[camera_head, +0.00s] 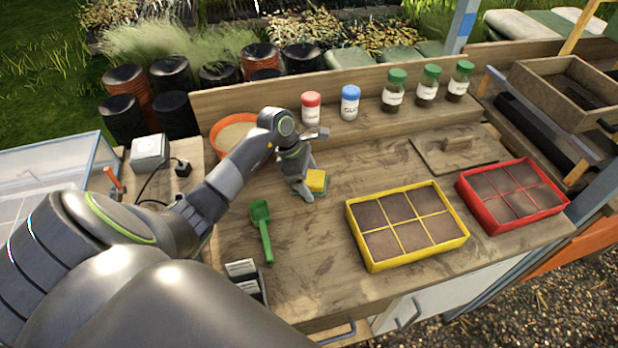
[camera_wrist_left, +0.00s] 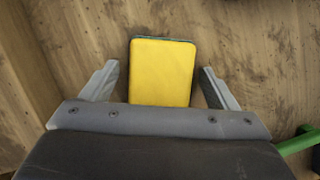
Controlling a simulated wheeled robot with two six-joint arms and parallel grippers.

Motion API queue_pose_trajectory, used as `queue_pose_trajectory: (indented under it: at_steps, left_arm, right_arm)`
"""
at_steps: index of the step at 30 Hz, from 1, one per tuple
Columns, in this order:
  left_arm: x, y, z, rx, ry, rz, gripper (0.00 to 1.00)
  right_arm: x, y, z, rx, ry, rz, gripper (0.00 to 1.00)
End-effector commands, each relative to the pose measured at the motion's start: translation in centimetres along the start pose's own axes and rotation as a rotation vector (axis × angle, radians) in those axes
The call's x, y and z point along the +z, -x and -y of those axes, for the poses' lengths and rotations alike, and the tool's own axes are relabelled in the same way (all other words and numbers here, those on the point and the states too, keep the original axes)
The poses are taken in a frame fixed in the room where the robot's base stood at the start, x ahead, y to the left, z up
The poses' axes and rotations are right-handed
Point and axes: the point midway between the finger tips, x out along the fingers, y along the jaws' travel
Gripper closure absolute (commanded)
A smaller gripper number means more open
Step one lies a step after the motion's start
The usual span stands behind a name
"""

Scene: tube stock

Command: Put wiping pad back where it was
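The wiping pad is a small yellow block (camera_head: 317,180) with a green underside, on the wooden bench near its middle. In the left wrist view the yellow pad (camera_wrist_left: 161,72) lies between the two fingers of my left gripper (camera_wrist_left: 159,78). A gap shows on each side of the pad, so the gripper is open and not touching its sides. In the head view my left gripper (camera_head: 306,185) points down at the pad and hides part of it. My right gripper is not in view.
A green scoop (camera_head: 262,230) lies left of the pad. A yellow seed tray (camera_head: 462,238) and red tray (camera_head: 561,207) stand to the right. An orange bowl (camera_head: 216,124), a red-capped jar (camera_head: 311,110) and a blue-capped jar (camera_head: 350,104) stand behind. Bare bench lies in front of the pad.

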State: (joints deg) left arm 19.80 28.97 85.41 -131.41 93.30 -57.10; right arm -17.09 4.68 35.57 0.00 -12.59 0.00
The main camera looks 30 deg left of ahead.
Motion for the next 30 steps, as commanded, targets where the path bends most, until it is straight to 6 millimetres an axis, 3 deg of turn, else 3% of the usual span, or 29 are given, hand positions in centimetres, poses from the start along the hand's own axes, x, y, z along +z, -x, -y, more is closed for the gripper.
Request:
queue_pose_trajectory:
  at_steps: [11,24,30]
  left_arm:
    - [0.1,0.6,-0.1,0.002,-0.001,-0.001,0.19]
    - [-0.1,9.2,-0.1,0.004,-0.002,-0.003,0.19]
    - [0.0,11.6,-0.1,0.003,-0.001,-0.001,0.19]
  right_arm:
    - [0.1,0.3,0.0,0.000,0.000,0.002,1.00]
    - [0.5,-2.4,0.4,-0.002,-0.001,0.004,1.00]
    - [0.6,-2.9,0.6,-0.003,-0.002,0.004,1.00]
